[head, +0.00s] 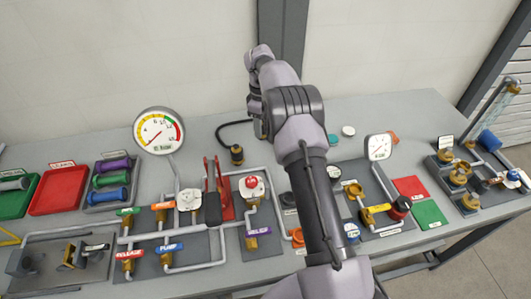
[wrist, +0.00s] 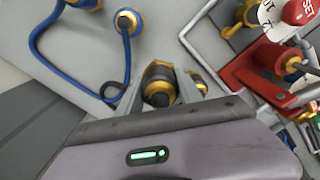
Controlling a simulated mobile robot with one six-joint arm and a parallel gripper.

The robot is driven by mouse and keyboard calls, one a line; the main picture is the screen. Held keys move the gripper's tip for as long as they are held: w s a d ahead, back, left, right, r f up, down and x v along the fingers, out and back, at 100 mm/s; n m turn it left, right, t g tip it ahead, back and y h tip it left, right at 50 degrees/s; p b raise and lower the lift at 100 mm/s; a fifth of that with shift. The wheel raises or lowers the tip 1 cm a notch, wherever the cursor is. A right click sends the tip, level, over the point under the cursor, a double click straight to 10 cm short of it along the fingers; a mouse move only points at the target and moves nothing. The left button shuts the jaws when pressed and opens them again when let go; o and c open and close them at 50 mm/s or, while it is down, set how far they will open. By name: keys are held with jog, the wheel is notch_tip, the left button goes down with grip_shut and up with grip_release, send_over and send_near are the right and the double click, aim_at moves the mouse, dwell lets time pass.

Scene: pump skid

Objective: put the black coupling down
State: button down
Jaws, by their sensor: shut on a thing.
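The black coupling (wrist: 158,88) has a dark body with brass-coloured parts and sits between the two fingers of my gripper (wrist: 160,80) in the wrist view. My gripper is shut on it. Whether the coupling touches the bench or hangs above it cannot be told. In the head view my arm reaches to the back of the bench, and the held coupling is not clearly seen there.
A dark fitting with a brass part (head: 237,153) stands left of my arm. The red hand pump (head: 222,190) is nearby, and it also shows in the wrist view (wrist: 262,72). A blue hose (wrist: 38,55) lies beside my gripper.

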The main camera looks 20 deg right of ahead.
notch_tip(320, 180, down, 10)
jog(key=b, duration=0.2)
jog(key=shift+w+b, duration=0.1)
jog(key=shift+b, duration=0.3)
jog(key=shift+f, duration=0.1)
jog(key=c, duration=0.8)
grip_release()
